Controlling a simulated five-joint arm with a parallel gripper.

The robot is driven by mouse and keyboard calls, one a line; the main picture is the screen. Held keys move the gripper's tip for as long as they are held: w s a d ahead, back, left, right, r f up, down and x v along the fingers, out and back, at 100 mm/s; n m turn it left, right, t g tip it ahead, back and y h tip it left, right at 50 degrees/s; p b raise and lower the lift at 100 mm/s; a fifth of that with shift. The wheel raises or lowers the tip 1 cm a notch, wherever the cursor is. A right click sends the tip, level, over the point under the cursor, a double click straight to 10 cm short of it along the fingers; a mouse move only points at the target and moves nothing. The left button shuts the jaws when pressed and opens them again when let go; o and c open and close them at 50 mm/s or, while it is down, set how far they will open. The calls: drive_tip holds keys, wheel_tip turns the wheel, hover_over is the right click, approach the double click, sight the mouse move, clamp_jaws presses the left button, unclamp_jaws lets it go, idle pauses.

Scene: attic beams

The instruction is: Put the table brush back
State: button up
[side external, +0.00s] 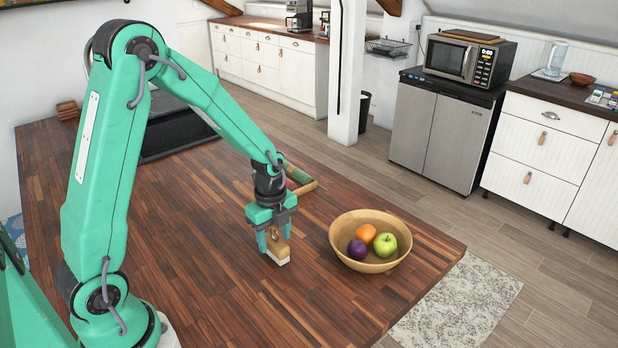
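The table brush (278,252) is a small tan wooden block with a pale, whitish lower edge. It is at the middle of the wooden table, directly under my gripper (274,238). My gripper points down, with its green fingers on either side of the brush. I cannot tell whether the fingers press on it or whether the brush touches the table. Part of the brush is hidden by the fingers. Behind my gripper is a shallow wooden tray (313,184) with green and reddish items in it, partly hidden by my arm.
A wooden bowl (342,235) with an orange, a green apple and a purple fruit stands right of my gripper. A dark, flat-topped object (180,133) lies at the table's back. The table's front middle is clear; its right edge lies beyond the bowl.

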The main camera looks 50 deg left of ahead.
sight(274, 243)
drive_tip(key=shift+r, duration=0.2)
wheel_tip(274, 243, up, 11)
drive_tip(key=shift+d+r, duration=0.1)
drive_tip(key=shift+d, duration=0.05)
drive_tip(key=shift+r, duration=0.35)
idle(0.4)
idle(0.5)
drive_tip(key=s+d+r+n+t, duration=0.2)
drive_tip(key=s+r+n, duration=0.2)
drive_tip(key=s+n, duration=0.3)
drive_tip(key=s+d+r+n+t, duration=0.3)
drive_tip(key=s+r+n, duration=0.2)
drive_tip(key=n, duration=0.6)
drive_tip(key=shift+s, duration=1.3)
